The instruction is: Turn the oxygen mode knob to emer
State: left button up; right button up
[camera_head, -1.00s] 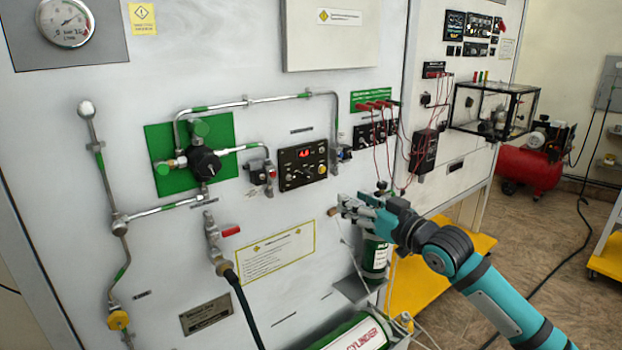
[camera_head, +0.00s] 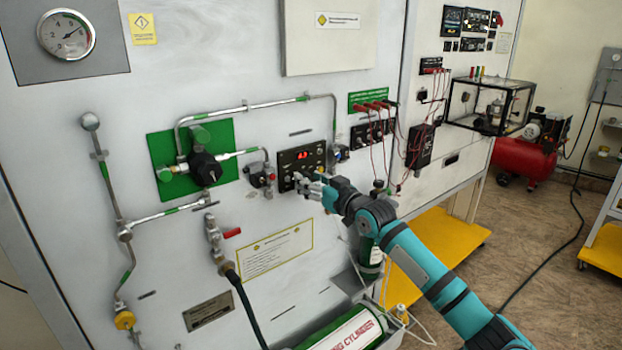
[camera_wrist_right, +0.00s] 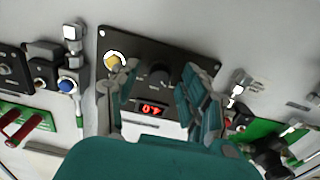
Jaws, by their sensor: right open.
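The black oxygen control panel (camera_head: 287,160) with a red lit display is on the wall in the head view. In the right wrist view the panel (camera_wrist_right: 112,38) appears turned around, with the display (camera_wrist_right: 151,109) low. A dark round knob (camera_wrist_right: 158,73) lies between my right gripper's fingers, which do not visibly grip it. A yellow knob (camera_wrist_right: 113,60) is left of them. The labels are too small to read, so I cannot tell which knob is the mode knob. My right gripper (camera_head: 306,182) is open in front of the panel's lower part. My left gripper is not in view.
A green plate with a black regulator (camera_head: 205,168) and pipes is left of the panel. Red plugs and cables (camera_head: 372,106) are to its right. A green cylinder (camera_head: 345,330) is below. A blue knob (camera_wrist_right: 67,86) sits beside the panel in the wrist view.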

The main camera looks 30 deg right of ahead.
grip_shut()
dwell(0.3)
jog(key=shift+m, duration=0.4)
jog(key=m+p, duration=1)
jog(key=m, duration=1)
jog(key=shift+a+r+m, duration=0.1)
jog(key=shift+r+m, duration=0.05)
jog(key=shift+m, duration=0.25)
jog(key=shift+m+p, duration=0.3)
